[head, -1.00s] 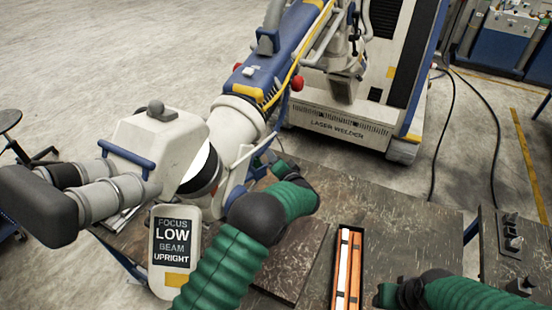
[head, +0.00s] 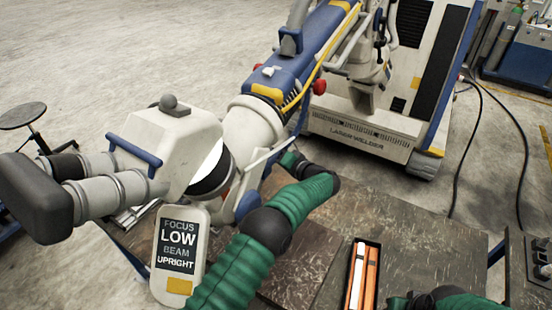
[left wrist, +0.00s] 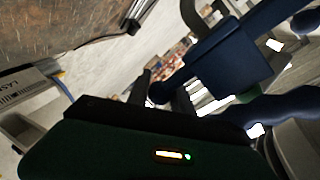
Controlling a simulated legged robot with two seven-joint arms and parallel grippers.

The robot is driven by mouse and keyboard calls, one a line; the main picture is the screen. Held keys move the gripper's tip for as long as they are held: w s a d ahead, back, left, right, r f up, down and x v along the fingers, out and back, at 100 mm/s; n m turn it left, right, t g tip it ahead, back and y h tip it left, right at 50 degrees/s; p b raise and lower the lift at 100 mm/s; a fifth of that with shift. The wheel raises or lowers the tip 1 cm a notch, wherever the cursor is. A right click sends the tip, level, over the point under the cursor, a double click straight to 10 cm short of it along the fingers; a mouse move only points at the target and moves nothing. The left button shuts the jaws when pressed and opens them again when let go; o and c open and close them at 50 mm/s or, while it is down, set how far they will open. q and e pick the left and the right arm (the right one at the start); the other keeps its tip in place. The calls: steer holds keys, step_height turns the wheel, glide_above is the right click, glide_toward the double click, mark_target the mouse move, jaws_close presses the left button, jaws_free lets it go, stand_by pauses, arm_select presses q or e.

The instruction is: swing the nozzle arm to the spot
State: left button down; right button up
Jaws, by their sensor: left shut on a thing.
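The microscope nozzle arm reaches from the laser welder to the left. Its white head (head: 172,140) has grey eyepieces (head: 108,196) and a sign (head: 178,255) reading "FOCUS LOW BEAM UPRIGHT". Its blue-and-white boom (head: 310,62) runs up to the right. My left gripper (head: 290,159) is beside the lower part of the arm, small and partly hidden by my green forearm. In the left wrist view a blue handle (left wrist: 160,92) is at the dark jaws; the gripper is shut on it, though the contact is unclear. My right gripper is hidden; only part of that arm shows at bottom right.
A brown worktable (head: 430,232) lies below, with a dark tray (head: 349,292) holding orange and white rods. The laser welder cabinet (head: 360,132) stands behind. A round stool (head: 22,115) is at left. Cables lie on the floor at right; open floor is at upper left.

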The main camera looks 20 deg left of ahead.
arm_select(q)
steer(key=shift+s+a+f+g, duration=0.1)
steer(key=shift+a+f+g, duration=0.2)
steer(key=shift+f, duration=0.1)
arm_select(e)
steer(key=shift+d+f, duration=0.2)
steer(key=shift+f, duration=0.1)
arm_select(q)
steer(key=c, duration=1.3)
jaws_free()
steer(key=shift+o, duration=0.8)
steer(key=shift+w+a+f, duration=0.1)
steer(key=shift+w+a, duration=0.05)
steer(key=shift+w, duration=0.1)
steer(key=b+v, duration=0.3)
steer(key=v, duration=1.3)
steer(key=shift+f, duration=0.15)
arm_select(e)
steer(key=x, duration=0.3)
steer(key=shift+s+a+f, duration=0.1)
steer(key=shift+s+a, duration=0.05)
steer(key=shift+a, duration=0.15)
arm_select(q)
steer(key=shift+d, duration=0.25)
